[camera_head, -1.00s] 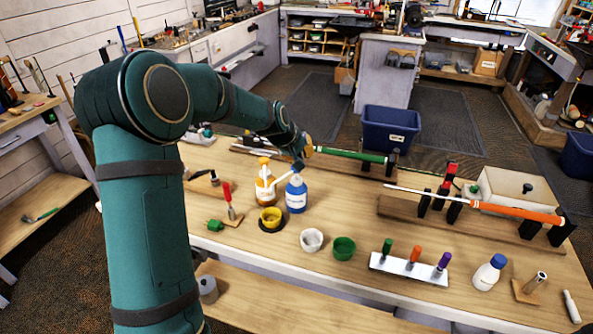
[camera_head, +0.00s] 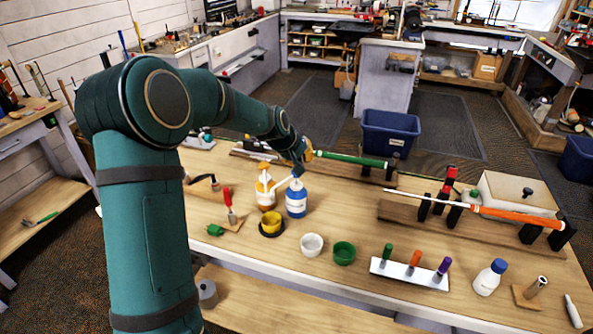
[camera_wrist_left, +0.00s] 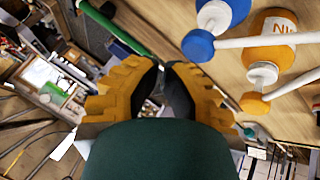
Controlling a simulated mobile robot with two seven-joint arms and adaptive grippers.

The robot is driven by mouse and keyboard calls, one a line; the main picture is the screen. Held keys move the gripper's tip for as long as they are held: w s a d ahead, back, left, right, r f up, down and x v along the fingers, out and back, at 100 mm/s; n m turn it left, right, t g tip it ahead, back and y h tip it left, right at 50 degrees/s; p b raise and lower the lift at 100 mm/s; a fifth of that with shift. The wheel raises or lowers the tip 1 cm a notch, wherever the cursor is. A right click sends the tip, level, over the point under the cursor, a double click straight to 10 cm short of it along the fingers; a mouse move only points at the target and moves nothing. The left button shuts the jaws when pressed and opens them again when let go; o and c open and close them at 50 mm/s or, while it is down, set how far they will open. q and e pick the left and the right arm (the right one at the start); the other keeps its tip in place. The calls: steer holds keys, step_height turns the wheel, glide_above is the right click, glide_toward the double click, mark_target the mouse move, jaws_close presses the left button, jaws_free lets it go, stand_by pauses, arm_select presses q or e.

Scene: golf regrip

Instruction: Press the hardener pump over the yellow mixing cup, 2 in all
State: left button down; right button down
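The blue pump bottle (camera_head: 296,203), which I take for the hardener, stands upright on the bench. Its blue pump head (camera_wrist_left: 198,46) and white spout show at upper right in the left wrist view. The orange pump bottle (camera_head: 265,198) stands left of it; its partly seen label looks inverted. The yellow mixing cup (camera_head: 271,219) sits on a dark round base in front of the bottles. My left gripper (camera_head: 300,158) is above and just behind the blue bottle's top. In the left wrist view its fingertips (camera_wrist_left: 163,68) meet, holding nothing; contact with the pump is unclear.
A white cup (camera_head: 311,244) and a green cup (camera_head: 344,252) stand right of the yellow cup. A red-handled tool (camera_head: 229,203) is to its left. A green-gripped club (camera_head: 350,157) lies behind the bottles. A rack of coloured handles (camera_head: 410,271) is at front right.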

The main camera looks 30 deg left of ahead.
arm_select(q)
steer(key=shift+f, duration=0.15)
steer(key=shift+f+b, duration=0.3)
steer(key=shift+b, duration=0.15)
steer(key=shift+s+f+b, duration=0.1)
steer(key=shift+f+b, duration=0.7)
steer(key=shift+f, duration=0.3)
stand_by(1.1)
steer(key=shift+r, duration=0.1)
steer(key=shift+r+p, duration=0.95)
steer(key=shift+r, duration=0.45)
steer(key=shift+r+p, duration=1.8)
steer(key=shift+r, duration=0.8)
steer(key=shift+f, duration=0.1)
